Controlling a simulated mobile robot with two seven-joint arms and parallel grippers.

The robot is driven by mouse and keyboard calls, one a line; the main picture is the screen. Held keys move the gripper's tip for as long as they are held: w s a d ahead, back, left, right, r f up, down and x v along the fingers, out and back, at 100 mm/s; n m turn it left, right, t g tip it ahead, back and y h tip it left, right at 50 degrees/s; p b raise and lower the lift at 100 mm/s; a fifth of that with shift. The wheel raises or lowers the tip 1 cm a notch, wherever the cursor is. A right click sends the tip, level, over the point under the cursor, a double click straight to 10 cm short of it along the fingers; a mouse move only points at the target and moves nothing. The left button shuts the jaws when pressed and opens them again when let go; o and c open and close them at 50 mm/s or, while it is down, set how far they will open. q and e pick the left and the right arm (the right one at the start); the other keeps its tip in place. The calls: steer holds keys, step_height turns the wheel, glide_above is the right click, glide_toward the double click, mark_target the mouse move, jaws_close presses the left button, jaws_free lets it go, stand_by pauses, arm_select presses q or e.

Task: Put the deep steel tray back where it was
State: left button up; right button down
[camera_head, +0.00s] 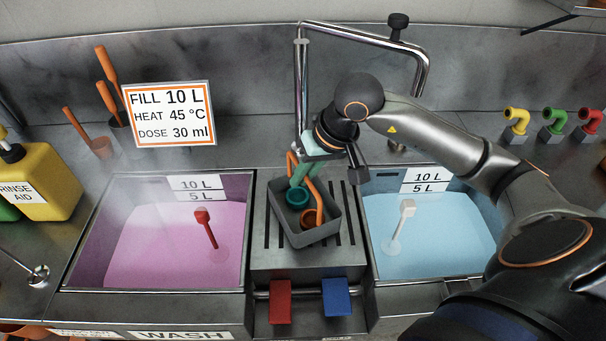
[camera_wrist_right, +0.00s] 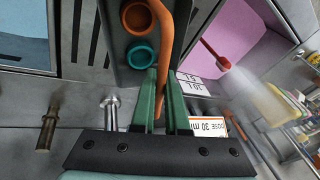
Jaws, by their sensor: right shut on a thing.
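The deep steel tray (camera_head: 312,237) is over the slotted steel drainer between the two basins, turned askew to the slots. It also shows in the wrist view (camera_wrist_right: 122,72). It holds a teal cup-shaped piece (camera_head: 297,196) and an orange ladle (camera_head: 312,216), whose long handle rises past my fingers. I cannot tell whether the tray touches the drainer. My left gripper is not in view.
A basin of pink water (camera_head: 165,245) lies left, one of blue water (camera_head: 440,235) right. The drainer (camera_head: 265,262) has red (camera_head: 280,300) and blue (camera_head: 336,297) pedals in front. A faucet pipe (camera_head: 300,80) rises behind. A yellow jug (camera_head: 45,185) stands far left.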

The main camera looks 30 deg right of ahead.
steer(key=shift+f, duration=0.35)
steer(key=shift+f+b, duration=0.2)
steer(key=shift+b, duration=0.1)
steer(key=c, duration=0.9)
jaws_free()
steer(key=shift+r, duration=0.15)
steer(key=shift+r+p, duration=0.25)
steer(key=shift+p, duration=0.2)
steer(key=v, duration=1.1)
steer(key=shift+s+d+r+b, duration=0.1)
steer(key=shift+s+r+b, duration=0.1)
steer(key=shift+r+b, duration=0.1)
